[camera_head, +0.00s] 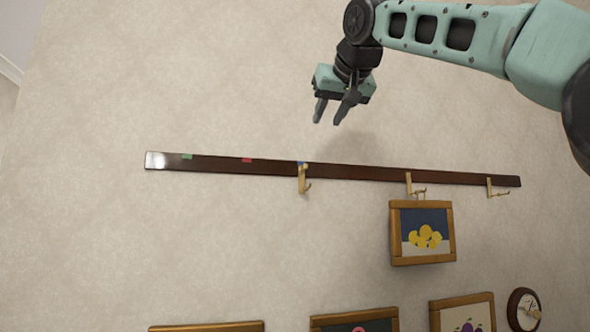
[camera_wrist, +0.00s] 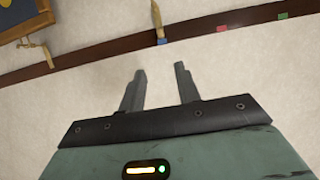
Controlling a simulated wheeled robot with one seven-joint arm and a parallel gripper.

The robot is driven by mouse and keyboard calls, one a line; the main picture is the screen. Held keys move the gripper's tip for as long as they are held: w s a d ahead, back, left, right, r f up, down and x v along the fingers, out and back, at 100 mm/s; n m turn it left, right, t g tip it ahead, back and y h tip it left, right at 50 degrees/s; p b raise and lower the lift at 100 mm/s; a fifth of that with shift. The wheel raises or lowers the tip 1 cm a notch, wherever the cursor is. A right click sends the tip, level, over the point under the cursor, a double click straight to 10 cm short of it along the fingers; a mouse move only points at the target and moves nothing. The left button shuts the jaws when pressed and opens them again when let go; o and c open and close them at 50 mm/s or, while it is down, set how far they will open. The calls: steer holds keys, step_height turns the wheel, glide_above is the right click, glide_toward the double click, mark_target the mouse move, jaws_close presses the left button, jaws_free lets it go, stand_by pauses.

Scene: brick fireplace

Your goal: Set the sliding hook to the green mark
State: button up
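A dark wooden rail (camera_head: 350,172) runs across the wall, with a green mark (camera_head: 187,156), a red mark (camera_head: 247,160) and a blue mark (camera_head: 301,163) along its upper edge. A brass hook (camera_head: 303,180) sits on the rail at the blue mark. It also shows in the wrist view (camera_wrist: 157,18), beside the blue mark, with the red mark (camera_wrist: 222,28) and the green mark (camera_wrist: 282,16) to its right. My gripper (camera_head: 329,119) is open and empty, above the rail and slightly right of this hook. Its two fingers (camera_wrist: 157,80) are apart in the wrist view.
Two more brass hooks (camera_head: 409,184) and (camera_head: 490,189) sit on the rail's right part. A framed lemon picture (camera_head: 394,238) hangs below the middle one. More frames (camera_head: 357,318) and a round clock-like object (camera_head: 513,311) are lower down. The wall around the green mark is clear.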

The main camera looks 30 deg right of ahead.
mark_target(305, 164)
steer(key=p+x, duration=0.7)
steer(key=x, duration=0.9)
steer(key=shift+w+a, duration=0.1)
steer(key=shift+a, duration=0.05)
steer(key=shift+w+f, duration=0.25)
steer(key=shift+w, duration=0.1)
jaws_close()
